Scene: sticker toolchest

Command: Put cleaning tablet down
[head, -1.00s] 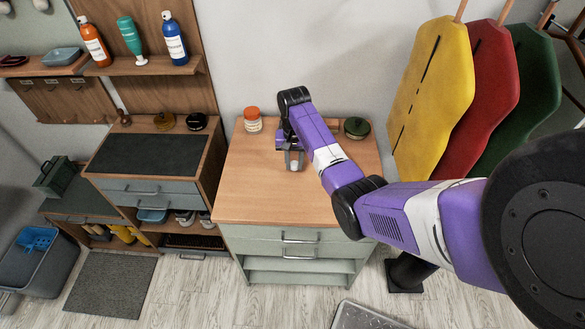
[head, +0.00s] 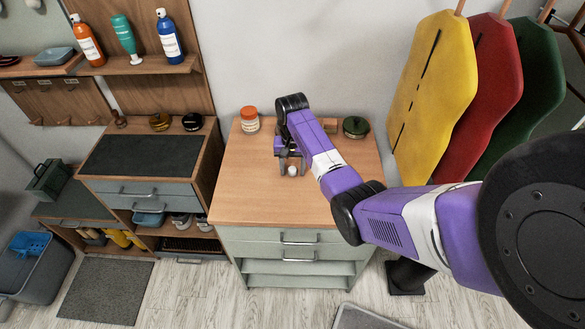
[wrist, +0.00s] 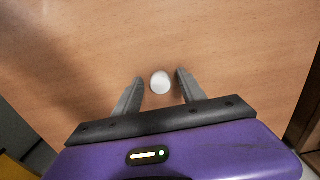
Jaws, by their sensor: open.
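The cleaning tablet (wrist: 160,82) is a small white round piece on the wooden top of the chest (head: 250,190). It also shows in the head view (head: 292,171). My gripper (wrist: 160,84) is open, with one grey finger on each side of the tablet and a visible gap to both. In the head view my gripper (head: 291,168) is low over the middle of the chest top. Whether the tablet rests fully on the wood is hard to tell, but it looks to be at the surface.
An orange-lidded jar (head: 250,120) stands at the back left of the chest top. A dark green lidded pot (head: 355,127) stands at the back right. The front and left of the top are clear. Yellow, red and green boards (head: 432,85) lean at the right.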

